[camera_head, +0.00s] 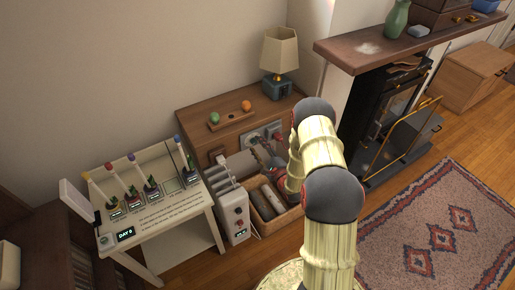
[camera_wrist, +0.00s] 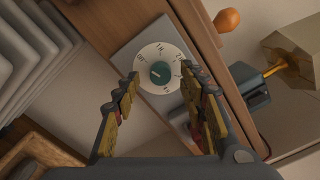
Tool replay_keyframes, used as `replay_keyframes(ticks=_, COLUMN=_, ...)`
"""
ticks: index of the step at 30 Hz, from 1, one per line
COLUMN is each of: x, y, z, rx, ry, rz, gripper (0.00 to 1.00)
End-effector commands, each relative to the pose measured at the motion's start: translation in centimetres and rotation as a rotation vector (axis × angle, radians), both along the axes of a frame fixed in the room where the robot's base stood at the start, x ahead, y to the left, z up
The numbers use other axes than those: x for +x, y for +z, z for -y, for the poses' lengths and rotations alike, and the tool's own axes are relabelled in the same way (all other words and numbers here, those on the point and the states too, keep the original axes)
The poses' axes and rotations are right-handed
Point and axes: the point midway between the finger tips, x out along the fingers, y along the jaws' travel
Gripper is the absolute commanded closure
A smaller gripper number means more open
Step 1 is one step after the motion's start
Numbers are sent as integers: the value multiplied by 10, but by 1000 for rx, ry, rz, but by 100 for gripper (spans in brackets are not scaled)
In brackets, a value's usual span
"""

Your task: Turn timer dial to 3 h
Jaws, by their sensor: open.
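The timer dial (camera_wrist: 160,72) is a teal knob in a round white face with dark markings, set on a grey plate (camera_wrist: 130,55) on the wooden cabinet. My gripper (camera_wrist: 160,80) is open, with its two yellow-and-grey fingers to the left and right of the dial in the wrist view. No contact with the knob can be made out. In the head view the grey plate (camera_head: 252,138) shows on the cabinet front, partly hidden by my arm.
The wooden cabinet (camera_head: 215,108) carries a lamp (camera_head: 280,52), a green ball (camera_head: 214,118) and an orange ball (camera_head: 246,105). A white table (camera_head: 160,225) with plant pots is at left.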

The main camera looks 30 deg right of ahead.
Motion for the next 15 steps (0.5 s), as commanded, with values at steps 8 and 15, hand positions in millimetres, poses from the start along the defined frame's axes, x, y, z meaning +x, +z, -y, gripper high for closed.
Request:
replay_keyframes(ticks=8, x=3, y=1, z=0, rx=0, ry=0, rz=0, gripper=58)
replay_keyframes(ticks=15, x=3, y=0, z=0, rx=0, ry=0, rz=0, gripper=69)
